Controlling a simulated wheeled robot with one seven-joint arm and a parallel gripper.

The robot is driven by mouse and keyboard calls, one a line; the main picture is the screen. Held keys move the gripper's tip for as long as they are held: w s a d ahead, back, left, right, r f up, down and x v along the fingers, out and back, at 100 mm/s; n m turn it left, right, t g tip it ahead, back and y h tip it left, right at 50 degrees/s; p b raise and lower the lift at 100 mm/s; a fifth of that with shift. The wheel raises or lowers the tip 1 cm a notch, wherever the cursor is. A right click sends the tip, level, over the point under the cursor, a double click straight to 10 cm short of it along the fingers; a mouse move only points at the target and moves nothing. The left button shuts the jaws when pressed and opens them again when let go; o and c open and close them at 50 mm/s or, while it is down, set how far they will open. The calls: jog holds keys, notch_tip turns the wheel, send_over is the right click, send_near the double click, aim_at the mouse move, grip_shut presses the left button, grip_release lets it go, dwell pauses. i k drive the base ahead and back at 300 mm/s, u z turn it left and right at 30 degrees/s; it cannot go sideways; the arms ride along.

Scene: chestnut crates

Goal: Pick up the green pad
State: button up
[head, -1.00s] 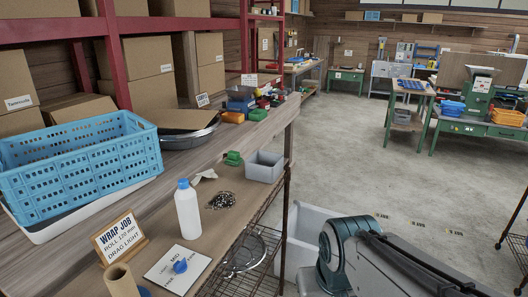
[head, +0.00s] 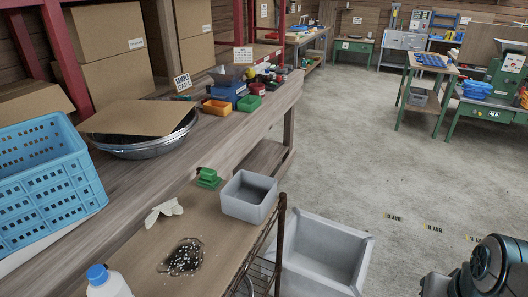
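A small green block-shaped thing (head: 208,178), which looks like the green pad with a raised part on top, sits on the brown work surface (head: 135,245) in the head view. It lies just left of a grey open bin (head: 249,196), close beside it. Nothing holds it. Part of my arm shows at the bottom right corner, well to the right of the pad. My gripper is not in view, so its state does not show.
White crumpled scraps (head: 164,212), a dark speckled heap (head: 182,257) and a white bottle (head: 106,283) share the surface. A blue crate (head: 45,175) and a covered metal pan (head: 140,145) stand on the bench behind. A large grey tub (head: 322,255) stands to the right. Open floor lies beyond.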

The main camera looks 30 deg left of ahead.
aim_at(209, 179)
jog(key=u, duration=0.35)
jog(key=i, duration=1.05)
jog(key=u, duration=0.6)
